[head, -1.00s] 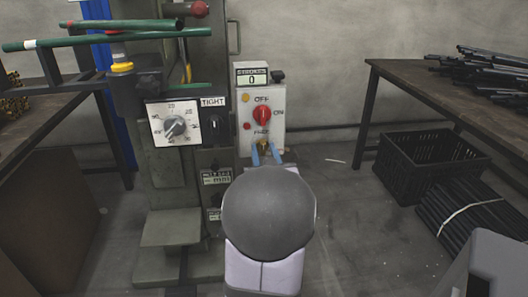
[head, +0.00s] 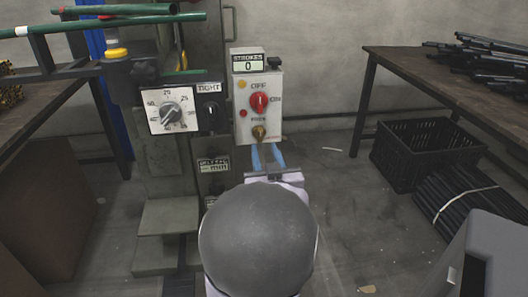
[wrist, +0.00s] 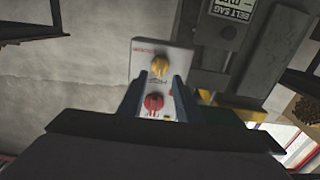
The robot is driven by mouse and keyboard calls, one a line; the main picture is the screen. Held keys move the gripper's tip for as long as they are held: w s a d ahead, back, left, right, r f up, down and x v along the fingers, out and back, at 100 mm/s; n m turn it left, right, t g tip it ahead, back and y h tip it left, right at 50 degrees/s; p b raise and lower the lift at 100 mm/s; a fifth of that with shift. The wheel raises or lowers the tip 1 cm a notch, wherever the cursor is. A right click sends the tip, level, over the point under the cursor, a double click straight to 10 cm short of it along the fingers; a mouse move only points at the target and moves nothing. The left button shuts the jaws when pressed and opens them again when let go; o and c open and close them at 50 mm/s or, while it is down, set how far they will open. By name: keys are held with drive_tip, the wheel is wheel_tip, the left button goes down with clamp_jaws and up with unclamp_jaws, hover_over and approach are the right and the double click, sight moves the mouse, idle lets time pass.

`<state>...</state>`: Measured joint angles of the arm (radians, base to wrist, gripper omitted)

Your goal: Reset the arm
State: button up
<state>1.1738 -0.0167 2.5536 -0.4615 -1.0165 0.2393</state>
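My gripper (head: 267,156) is open, its two blue fingers apart with nothing between them. It is just below and in front of the white control box (head: 246,115) on the press. The box carries a red knob (head: 259,102) between OFF and ON labels, and a brass-coloured knob (head: 259,133) beneath it. A stroke counter (head: 248,64) above reads 0. In the wrist view the box appears upside down (wrist: 143,66), with the brass knob (wrist: 159,66) and red knob (wrist: 154,103) seen between my open fingers (wrist: 157,98). The grey rounded part of my arm hides the area below.
The green press column (head: 165,165) stands left of the box, with a white dial (head: 158,120) and a TIGHT switch (head: 212,112). Green tubes (head: 115,20) lie upper left. A black crate (head: 405,178) and a table (head: 400,75) with dark rods are on the right.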

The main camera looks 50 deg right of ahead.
drive_tip(key=shift+s+a, duration=0.1)
idle(0.5)
drive_tip(key=s+a+f+m+g+y, duration=0.1)
drive_tip(key=s+a+f+g+y, duration=0.15)
drive_tip(key=s+f+g, duration=0.55)
drive_tip(key=s+a+f+m+g+y, duration=0.15)
drive_tip(key=s+f+y, duration=0.25)
drive_tip(key=f, duration=0.8)
drive_tip(key=s+a+n+g+y+p, duration=0.15)
drive_tip(key=a+g+y+p, duration=0.35)
drive_tip(key=a, duration=1.1)
drive_tip(key=w+a+r+n+t+p, duration=0.1)
drive_tip(key=w+a+r+n+p, duration=0.25)
drive_tip(key=a, duration=0.25)
drive_tip(key=w+a+r+n+y+p, duration=0.1)
drive_tip(key=w+a+r+n+p, duration=0.25)
drive_tip(key=a+r, duration=0.2)
drive_tip(key=w+a+r+n+t+p, duration=0.1)
drive_tip(key=w+a+r+n+p, duration=0.2)
drive_tip(key=a, duration=0.4)
wheel_tip(320, 180, up, 39)
drive_tip(key=s+p, duration=0.1)
drive_tip(key=p, duration=3.8)
wheel_tip(320, 180, down, 28)
drive_tip(key=b, duration=2.8)
drive_tip(key=shift+a, duration=0.2)
